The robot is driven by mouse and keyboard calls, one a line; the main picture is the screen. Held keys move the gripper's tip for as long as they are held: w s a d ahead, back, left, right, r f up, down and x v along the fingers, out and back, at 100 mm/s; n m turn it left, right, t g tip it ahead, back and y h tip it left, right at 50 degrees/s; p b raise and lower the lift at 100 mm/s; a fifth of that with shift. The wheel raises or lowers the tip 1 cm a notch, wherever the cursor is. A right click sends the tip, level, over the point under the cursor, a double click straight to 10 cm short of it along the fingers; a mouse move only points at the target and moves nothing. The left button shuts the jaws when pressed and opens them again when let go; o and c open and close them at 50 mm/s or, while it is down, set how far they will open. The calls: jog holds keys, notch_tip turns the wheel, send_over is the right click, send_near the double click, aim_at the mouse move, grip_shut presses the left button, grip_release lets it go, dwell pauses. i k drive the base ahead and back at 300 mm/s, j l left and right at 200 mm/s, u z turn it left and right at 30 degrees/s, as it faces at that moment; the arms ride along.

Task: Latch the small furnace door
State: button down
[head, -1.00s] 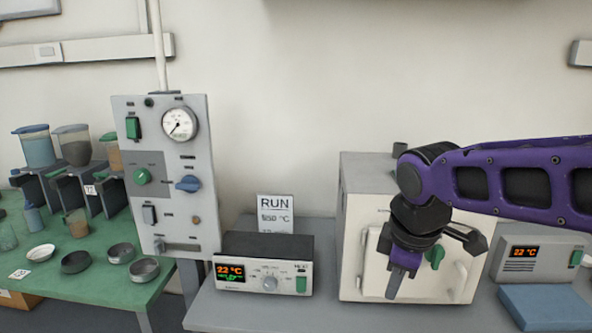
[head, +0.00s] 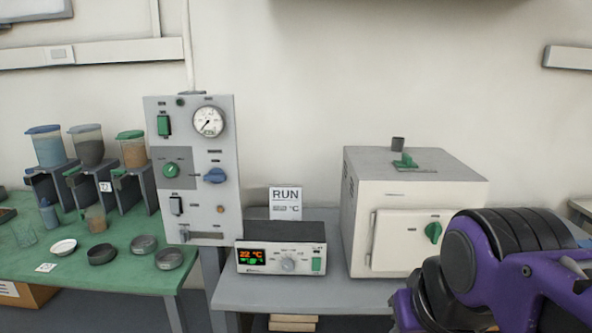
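The small white furnace (head: 362,200) stands at the right end of the bench. Its square front door (head: 395,245) looks closed against the body, though a thin gap cannot be ruled out. A green latch knob (head: 433,233) sits on the door's right side, its grip close to upright. A vertical bar runs along the door's left edge. My purple and black arm covers the door's lower right and the furnace's lower right corner. My gripper's fingers do not show; they are below the frame or hidden behind the arm.
A control box (head: 281,257) reading 22 °C stands left of the furnace, with a RUN sign (head: 286,203) behind it. A tall gauge panel (head: 190,150) is further left. A green table (head: 110,275) holds dishes and jars. Bare grey bench lies before the furnace.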

aim_at(433, 231)
jog(key=z, duration=0.7)
